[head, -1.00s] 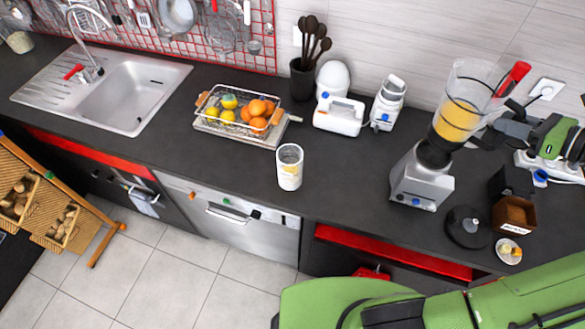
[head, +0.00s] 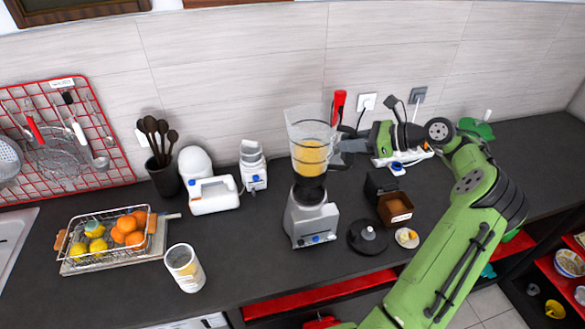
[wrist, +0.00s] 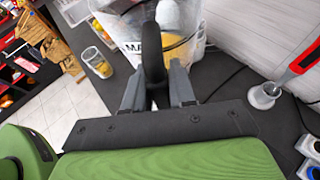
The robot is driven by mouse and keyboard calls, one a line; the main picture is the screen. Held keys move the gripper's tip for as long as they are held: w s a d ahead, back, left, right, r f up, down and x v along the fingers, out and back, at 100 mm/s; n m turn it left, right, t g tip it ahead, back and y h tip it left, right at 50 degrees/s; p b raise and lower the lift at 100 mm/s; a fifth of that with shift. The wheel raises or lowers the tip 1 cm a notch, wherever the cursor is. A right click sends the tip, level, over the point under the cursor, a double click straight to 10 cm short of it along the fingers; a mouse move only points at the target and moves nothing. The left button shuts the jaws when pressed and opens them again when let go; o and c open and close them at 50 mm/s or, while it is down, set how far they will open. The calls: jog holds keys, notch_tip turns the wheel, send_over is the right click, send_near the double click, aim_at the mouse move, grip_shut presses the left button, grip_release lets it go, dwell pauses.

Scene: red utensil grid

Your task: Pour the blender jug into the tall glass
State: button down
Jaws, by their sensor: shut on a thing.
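The clear blender jug (head: 311,152), holding an orange-yellow liquid, stands on its silver blender base (head: 311,222); I see no gap between them. My gripper (head: 346,147) is at the jug's right side. In the wrist view the fingers (wrist: 157,88) close on the jug's dark handle (wrist: 152,52), with the jug (wrist: 192,22) beyond. The tall glass (head: 184,268) stands upright on the counter, left of the blender and near the front edge, with something yellowish showing inside. It also shows at upper left in the wrist view (wrist: 98,62).
A wire basket of fruit (head: 105,240) is left of the glass. A black lid (head: 367,238), brown box (head: 395,208) and small dish (head: 407,238) lie right of the blender. Counter between glass and blender is clear.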

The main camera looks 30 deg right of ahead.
aim_at(352, 132)
jog(key=shift+r, duration=0.25)
jog(key=shift+r, duration=1.45)
jog(key=shift+f, duration=0.1)
dwell(0.4)
